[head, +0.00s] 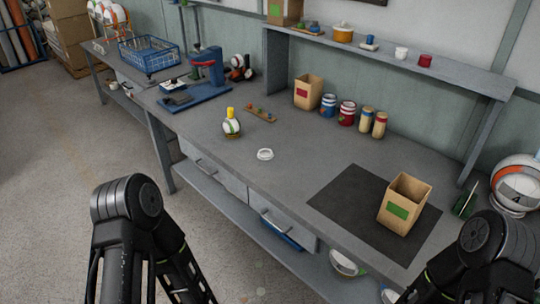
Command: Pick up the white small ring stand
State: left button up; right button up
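The white small ring stand (265,154) lies on the grey workbench (285,168), near its front edge and left of the dark mat. Nothing touches it. Parts of my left arm show at the lower left and parts of my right arm at the lower right, both in front of the bench. Neither gripper's fingers show in the head view.
An open cardboard box (405,204) with a green label sits on the dark mat (345,200). A blue press (208,75), another box (308,92) and several cans stand farther back. Bench around the ring is clear.

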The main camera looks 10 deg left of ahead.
aim_at(265, 154)
jog(key=j+z, duration=0.15)
jog(key=z, duration=0.25)
jog(key=i+j+z, duration=0.1)
jog(key=z, duration=0.25)
jog(key=j+z, duration=0.25)
jog(key=z, duration=0.15)
jog(key=j+z, duration=0.15)
jog(key=j, duration=0.25)
jog(key=k+j+z, duration=0.15)
jog(key=j, duration=0.25)
jog(key=j+z, duration=0.1)
jog(key=j, duration=0.35)
jog(key=k+j+z, duration=0.15)
jog(key=j, duration=0.2)
jog(key=k+j+z, duration=0.15)
jog(key=j, duration=0.25)
jog(key=k+j, duration=0.1)
jog(key=j, duration=0.25)
jog(key=k+j, duration=0.1)
jog(key=j, duration=0.2)
